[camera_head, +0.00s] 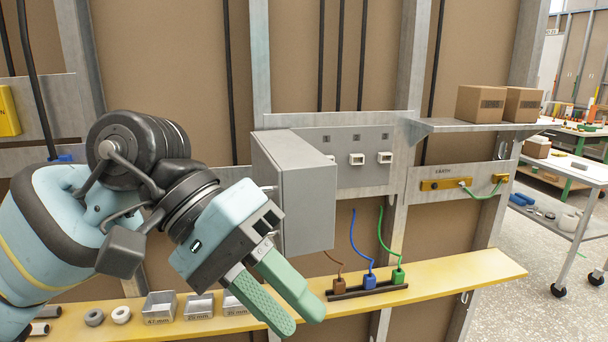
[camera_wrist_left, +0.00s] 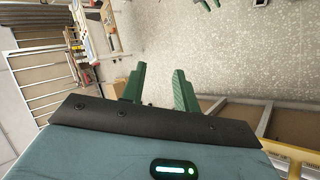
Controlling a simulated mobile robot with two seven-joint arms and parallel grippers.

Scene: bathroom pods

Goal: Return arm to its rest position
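My left arm comes in from the left in the head view. Its gripper (camera_head: 300,324) hangs in front of the yellow shelf, fingers angled down to the right. The green fingers also show in the left wrist view (camera_wrist_left: 158,92), standing apart with nothing between them, over a speckled floor. The gripper overlaps part of the grey box and the shelf in the head view; I cannot tell whether it touches them. My right arm is not seen in the head view. Small dark-green shapes at the top edge of the wrist view are too cut off to identify.
A grey box (camera_head: 305,190) projects from the wall beside a socket panel (camera_head: 352,175). The yellow shelf (camera_head: 450,276) holds metal bins (camera_head: 160,307), rings and coloured plugs (camera_head: 369,281). Cartons (camera_head: 481,104) stand on an upper shelf at right. Open floor lies further right.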

